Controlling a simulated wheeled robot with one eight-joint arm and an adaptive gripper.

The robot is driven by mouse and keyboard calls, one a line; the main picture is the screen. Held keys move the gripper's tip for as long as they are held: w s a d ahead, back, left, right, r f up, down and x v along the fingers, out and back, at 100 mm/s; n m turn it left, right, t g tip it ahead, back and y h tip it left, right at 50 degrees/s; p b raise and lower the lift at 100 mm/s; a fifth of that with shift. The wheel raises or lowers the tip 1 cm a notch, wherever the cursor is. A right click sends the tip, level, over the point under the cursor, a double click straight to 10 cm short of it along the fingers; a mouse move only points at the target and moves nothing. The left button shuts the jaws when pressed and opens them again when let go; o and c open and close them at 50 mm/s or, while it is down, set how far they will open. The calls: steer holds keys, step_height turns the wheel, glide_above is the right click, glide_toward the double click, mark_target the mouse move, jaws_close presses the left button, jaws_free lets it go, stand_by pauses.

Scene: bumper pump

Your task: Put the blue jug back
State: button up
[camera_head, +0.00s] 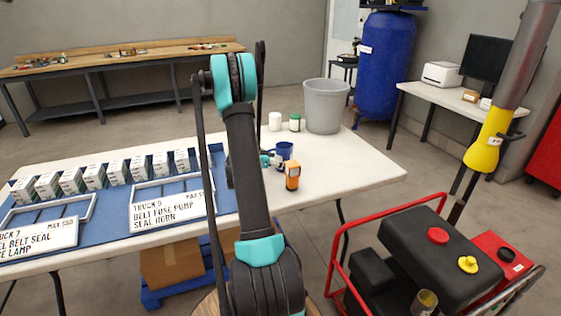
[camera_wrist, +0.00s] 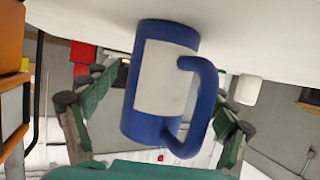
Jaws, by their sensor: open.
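The blue jug (camera_head: 284,149) stands on the white table, just right of my gripper (camera_head: 269,160) in the head view. In the wrist view the jug (camera_wrist: 146,128) fills the middle, with a pale label on its side and its handle toward the right. The wrist picture appears upside down, with the tabletop along the top. My gripper (camera_wrist: 155,114) is open, one finger on each side of the jug, with visible gaps. Whether the palm touches the jug cannot be told.
An orange-and-black device (camera_head: 292,177) stands close in front of the jug. A blue mat (camera_head: 110,205) with boxes, trays and label cards covers the left. The table's right end is clear.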

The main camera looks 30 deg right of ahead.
steer(key=v, duration=1)
steer(key=s+a+n+t+y, duration=0.1)
steer(key=s+a+n+y, duration=0.5)
steer(key=s+a, duration=0.7)
steer(key=s+a+f+n+t+y, duration=0.1)
steer(key=s+a+n+y, duration=0.6)
steer(key=a, duration=1.2)
steer(key=s+n, duration=0.3)
steer(key=s, duration=0.3)
steer(key=shift+d, duration=0.1)
